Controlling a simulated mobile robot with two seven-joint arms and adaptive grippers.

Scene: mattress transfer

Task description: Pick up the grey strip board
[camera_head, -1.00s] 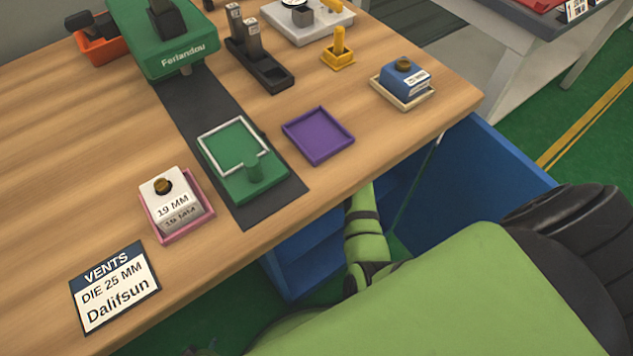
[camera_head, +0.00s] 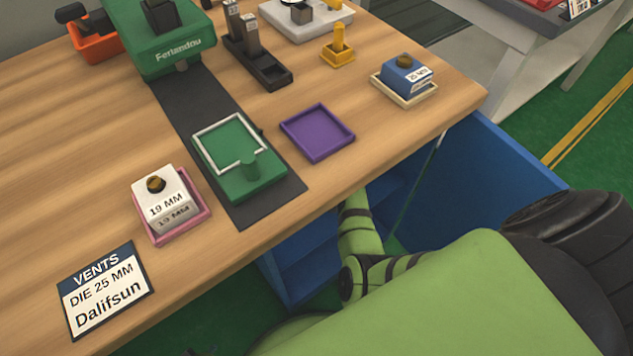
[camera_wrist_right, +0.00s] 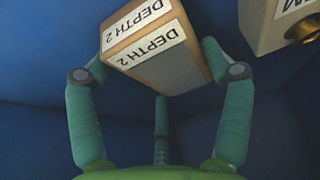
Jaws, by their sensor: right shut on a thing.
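My right gripper (camera_wrist_right: 158,62) has its fingers against both sides of a tan block (camera_wrist_right: 172,70) with white labels reading "DEPTH 2". Dark blue surfaces surround it in the wrist view. In the head view the right hand is hidden below the table edge, where my green arm reaches down by a blue bin (camera_head: 500,165). I cannot clearly identify a grey strip board; a dark grey strip (camera_head: 272,203) lies flat on the table, partly under a green tray with a white outline (camera_head: 262,190). My left gripper is not in view.
On the wooden table (camera_head: 75,160) stand a white 19 MM block (camera_head: 165,195) in a pink tray, an empty purple tray (camera_head: 318,132), a blue 25 MM block (camera_head: 407,72) and a green machine (camera_head: 165,40). Another labelled block (camera_wrist_right: 272,22) is beside the held one.

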